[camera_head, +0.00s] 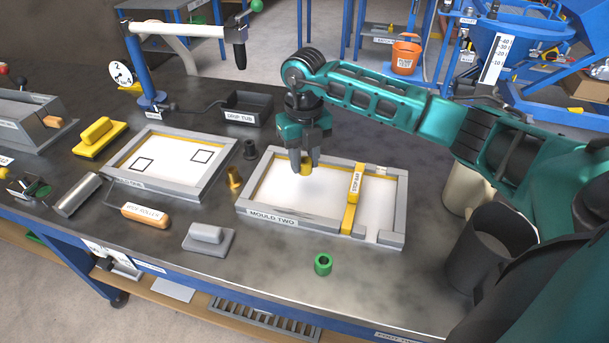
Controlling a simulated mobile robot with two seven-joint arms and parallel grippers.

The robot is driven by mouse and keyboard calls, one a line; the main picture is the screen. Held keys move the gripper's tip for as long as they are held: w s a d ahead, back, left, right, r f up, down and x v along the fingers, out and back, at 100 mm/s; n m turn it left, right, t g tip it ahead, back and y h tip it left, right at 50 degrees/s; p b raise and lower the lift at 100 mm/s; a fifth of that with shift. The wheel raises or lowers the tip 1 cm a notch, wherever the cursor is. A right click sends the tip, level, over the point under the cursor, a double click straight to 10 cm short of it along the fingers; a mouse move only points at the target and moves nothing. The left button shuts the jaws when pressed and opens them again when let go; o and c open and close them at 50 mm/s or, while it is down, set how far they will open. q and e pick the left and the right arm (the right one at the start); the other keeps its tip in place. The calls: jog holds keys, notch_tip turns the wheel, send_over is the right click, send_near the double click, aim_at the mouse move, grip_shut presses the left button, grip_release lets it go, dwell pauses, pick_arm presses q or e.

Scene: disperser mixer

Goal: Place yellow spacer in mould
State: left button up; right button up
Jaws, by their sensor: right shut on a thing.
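My right gripper (304,165) points down over the left part of mould two (278,216), a grey frame with a white floor. It is shut on a small yellow spacer (307,168), partly hidden between the fingers. I cannot tell whether the spacer touches the mould floor or hangs just above it. A yellow stop bar (353,186) lies across the right part of mould two. A second, darker yellow spacer-like piece (234,178) stands on the table left of mould two. My left gripper is not in view.
Mould one (215,178) lies to the left, with two black squares marked inside. A green ring (323,263) stands in front of mould two, a black piece (250,149) behind it. A grey float (209,239) is nearby. The drip tub (247,108) stands behind.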

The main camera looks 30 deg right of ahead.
aim_at(304, 184)
jog(key=shift+f, duration=2.55)
jog(key=shift+f, duration=0.1)
jog(key=shift+f+b, duration=0.15)
jog(key=shift+b, duration=0.15)
jog(key=o, duration=1)
jog(key=shift+r, duration=0.35)
notch_tip(304, 184, up, 12)
jog(key=shift+f+p, duration=0.1)
jog(key=shift+p, duration=0.25)
